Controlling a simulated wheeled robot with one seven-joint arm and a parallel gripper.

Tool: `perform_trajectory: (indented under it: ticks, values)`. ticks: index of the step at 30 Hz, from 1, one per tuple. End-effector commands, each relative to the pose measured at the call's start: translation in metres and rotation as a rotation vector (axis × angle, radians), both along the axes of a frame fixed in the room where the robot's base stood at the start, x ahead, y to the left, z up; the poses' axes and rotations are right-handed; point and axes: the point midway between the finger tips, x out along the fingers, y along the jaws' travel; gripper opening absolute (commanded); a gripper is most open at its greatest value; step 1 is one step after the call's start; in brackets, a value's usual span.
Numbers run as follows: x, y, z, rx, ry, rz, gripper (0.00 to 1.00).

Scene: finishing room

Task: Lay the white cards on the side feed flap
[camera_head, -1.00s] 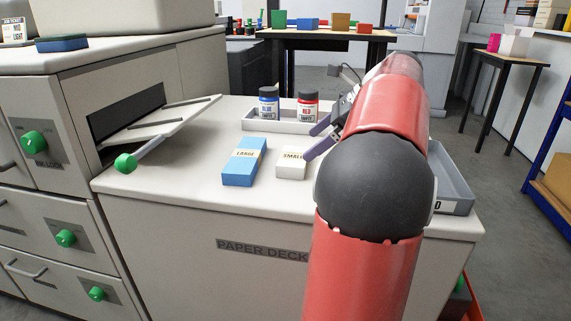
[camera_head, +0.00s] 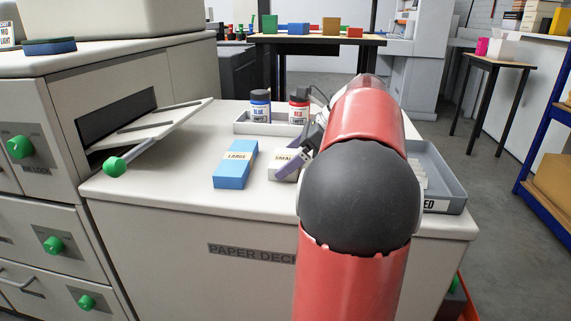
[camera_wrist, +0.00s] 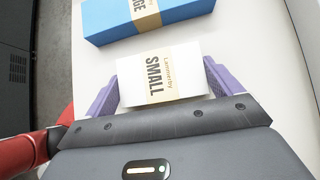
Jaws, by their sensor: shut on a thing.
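The white cards are a small block (camera_head: 281,166) with a tan band reading SMALL, on the paper deck top. In the wrist view the white cards (camera_wrist: 185,65) sit between my two purple fingers. My gripper (camera_wrist: 160,88) is shut on them, one finger against each side. In the head view my gripper (camera_head: 291,163) is partly hidden by my arm and covers some of the block. I cannot tell whether the block is clear of the deck. The side feed flap (camera_head: 166,124) slopes out from a dark slot in the machine at left and is empty.
A blue block marked LARGE (camera_head: 235,164) lies between the white cards and the flap. A tray (camera_head: 245,126) with a blue and a red jar stands behind. A grey tray (camera_head: 446,192) is at right. A green knob (camera_head: 115,167) sits by the flap's near edge.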

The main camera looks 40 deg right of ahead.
Motion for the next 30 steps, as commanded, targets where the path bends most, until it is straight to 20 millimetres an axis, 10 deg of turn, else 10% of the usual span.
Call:
perform_trajectory:
  ticks: [14, 30]
  values:
    - [0.000, 0.000, 0.022, -0.002, -0.003, 0.001, 0.61]
    - [0.001, -0.002, 0.162, -0.003, -0.003, 0.000, 0.61]
